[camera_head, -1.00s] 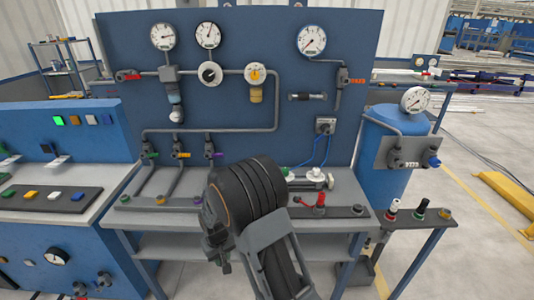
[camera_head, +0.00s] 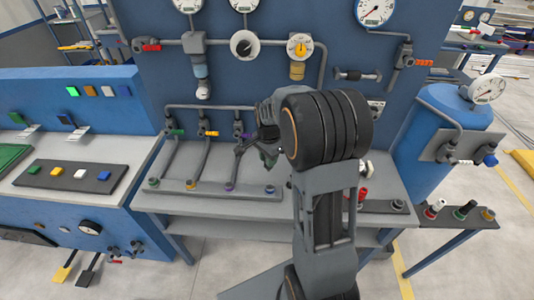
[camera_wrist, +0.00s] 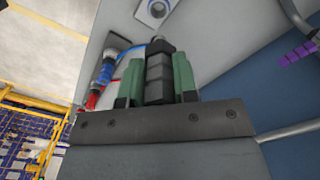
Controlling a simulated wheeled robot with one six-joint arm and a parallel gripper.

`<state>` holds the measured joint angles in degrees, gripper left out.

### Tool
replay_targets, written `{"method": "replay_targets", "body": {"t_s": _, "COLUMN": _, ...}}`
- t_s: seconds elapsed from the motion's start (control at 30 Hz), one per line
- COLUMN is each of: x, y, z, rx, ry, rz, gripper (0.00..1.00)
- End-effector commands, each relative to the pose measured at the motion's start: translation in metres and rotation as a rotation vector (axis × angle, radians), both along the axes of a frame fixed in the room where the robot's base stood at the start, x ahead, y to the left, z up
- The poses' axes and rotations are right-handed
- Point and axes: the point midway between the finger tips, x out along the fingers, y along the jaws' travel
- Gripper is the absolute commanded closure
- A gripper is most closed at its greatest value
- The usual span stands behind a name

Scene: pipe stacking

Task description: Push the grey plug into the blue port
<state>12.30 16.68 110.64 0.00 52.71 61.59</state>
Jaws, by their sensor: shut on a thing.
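My gripper shows in the wrist view (camera_wrist: 157,85), its green fingers shut on a dark grey stepped plug (camera_wrist: 159,72). In the head view my gripper (camera_head: 266,152) is mostly hidden by my wrist, near the purple-marked pipe (camera_head: 238,150); the plug cannot be made out there. A blue-collared part (camera_wrist: 106,70) with red below it lies left of the plug in the wrist view, apart from it. A blue fitting (camera_head: 490,160) is on the tank's grey plate in the head view. I cannot tell which blue part is the port.
The bench top (camera_head: 205,207) carries a pipe manifold (camera_head: 210,190) and a red fitting (camera_head: 362,193). The blue tank (camera_head: 432,150) stands at right. A light fitting with a round hole (camera_wrist: 156,10) is beyond the plug in the wrist view.

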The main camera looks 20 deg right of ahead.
Motion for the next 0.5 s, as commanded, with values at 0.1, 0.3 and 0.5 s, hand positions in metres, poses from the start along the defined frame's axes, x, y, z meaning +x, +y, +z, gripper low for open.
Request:
{"method": "replay_targets", "body": {"t_s": 0.1, "x": -0.001, "y": -0.005, "z": -0.009, "rx": 0.000, "ry": 0.000, "rz": -0.013, "gripper": 1.00}}
{"method": "replay_targets", "body": {"t_s": 0.3, "x": -0.002, "y": -0.008, "z": -0.029, "rx": 0.000, "ry": 0.000, "rz": -0.017, "gripper": 1.00}}
{"method": "replay_targets", "body": {"t_s": 0.5, "x": -0.002, "y": -0.007, "z": -0.054, "rx": 0.000, "ry": 0.001, "rz": -0.014, "gripper": 1.00}}
